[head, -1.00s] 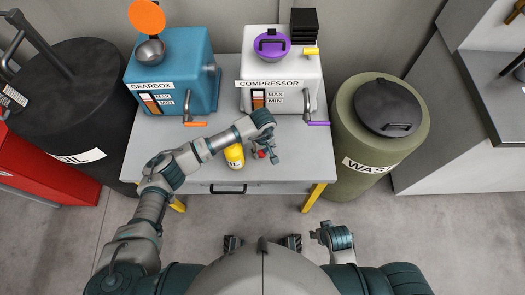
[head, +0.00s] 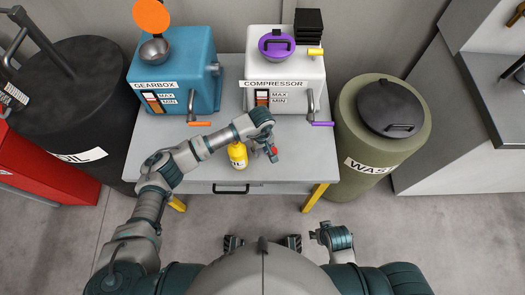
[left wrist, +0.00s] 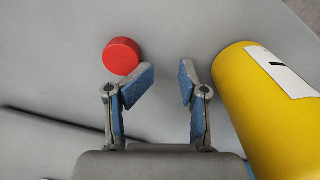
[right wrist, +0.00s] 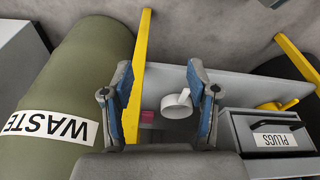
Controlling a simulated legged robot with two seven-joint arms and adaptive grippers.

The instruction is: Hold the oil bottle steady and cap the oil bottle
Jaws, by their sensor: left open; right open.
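The yellow oil bottle (head: 237,154) appears to stand near the front of the grey table, just left of my left gripper (head: 268,153). The red cap (head: 274,150) shows beside the gripper's fingers. In the left wrist view, the fingers (left wrist: 159,85) are open and empty. The cap (left wrist: 122,56) lies on the grey surface by the left fingertip, and the bottle (left wrist: 255,110) lies just outside the right finger. The bottle's mouth is not clear. My right gripper (head: 322,234) is low, in front of the table. It is open and empty in the right wrist view (right wrist: 160,90).
The blue gearbox (head: 172,75) and white compressor (head: 283,85) stand at the table's back, with crank handles facing forward. The green waste barrel (head: 355,145) is right of the table (head: 310,165), the dark oil barrel (head: 70,110) left. The table's right front is clear.

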